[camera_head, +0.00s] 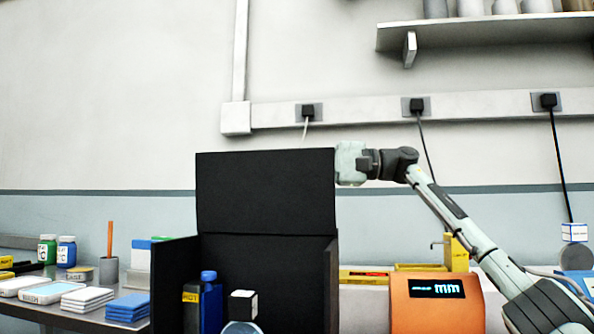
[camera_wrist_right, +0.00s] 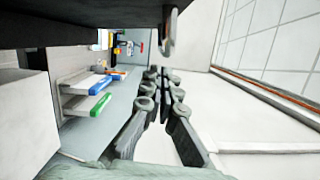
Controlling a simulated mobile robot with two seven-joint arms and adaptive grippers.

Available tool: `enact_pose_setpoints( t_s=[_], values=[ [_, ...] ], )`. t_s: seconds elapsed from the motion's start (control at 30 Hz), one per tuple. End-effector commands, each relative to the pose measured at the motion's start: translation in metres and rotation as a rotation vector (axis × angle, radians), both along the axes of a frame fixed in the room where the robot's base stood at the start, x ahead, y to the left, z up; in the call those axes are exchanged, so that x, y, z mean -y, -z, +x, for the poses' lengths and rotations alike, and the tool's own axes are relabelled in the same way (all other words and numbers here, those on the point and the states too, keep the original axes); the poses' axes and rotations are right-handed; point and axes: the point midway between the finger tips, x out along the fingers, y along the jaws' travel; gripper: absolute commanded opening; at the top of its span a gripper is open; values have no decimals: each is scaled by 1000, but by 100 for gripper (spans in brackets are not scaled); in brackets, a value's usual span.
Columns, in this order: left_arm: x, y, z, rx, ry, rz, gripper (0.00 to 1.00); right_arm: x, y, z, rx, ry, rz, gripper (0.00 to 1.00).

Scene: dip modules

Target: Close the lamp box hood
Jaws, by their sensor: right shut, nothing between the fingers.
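The black lamp box (camera_head: 325,265) stands at the front centre in the head view. Its hood (camera_head: 265,190) is raised, a flat black panel standing up from the back of the box. My right arm comes in from the right, and its wrist is at the hood's upper right edge. The right fingers are hidden in the head view, apparently behind the hood. In the wrist view my right gripper (camera_wrist_right: 162,78) is shut and empty. A dark panel (camera_wrist_right: 90,14), probably the hood, runs along the top there. Contact cannot be told. My left gripper is out of view.
In or before the box are a blue bottle (camera_head: 210,300) and a black-and-white cube (camera_head: 243,304). An orange device with a display (camera_head: 437,305) stands right of the box. Jars, trays and blue packs (camera_head: 128,307) fill the left bench. A shelf (camera_head: 480,35) hangs upper right.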

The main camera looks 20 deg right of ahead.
Motion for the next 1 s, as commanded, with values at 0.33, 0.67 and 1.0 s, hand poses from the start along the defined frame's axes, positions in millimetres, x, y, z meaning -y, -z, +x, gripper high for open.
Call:
enact_pose_setpoints(
  t_s=[0.33, 0.67, 1.0],
  values=[
    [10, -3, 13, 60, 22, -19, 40, -6, -1, -8, -1, -1, -1, 0],
    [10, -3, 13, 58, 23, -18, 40, -7, -1, -9, 7, -1, -6, 0],
    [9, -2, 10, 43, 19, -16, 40, -12, -4, -16, 59, -2, -42, 0]
  ],
)
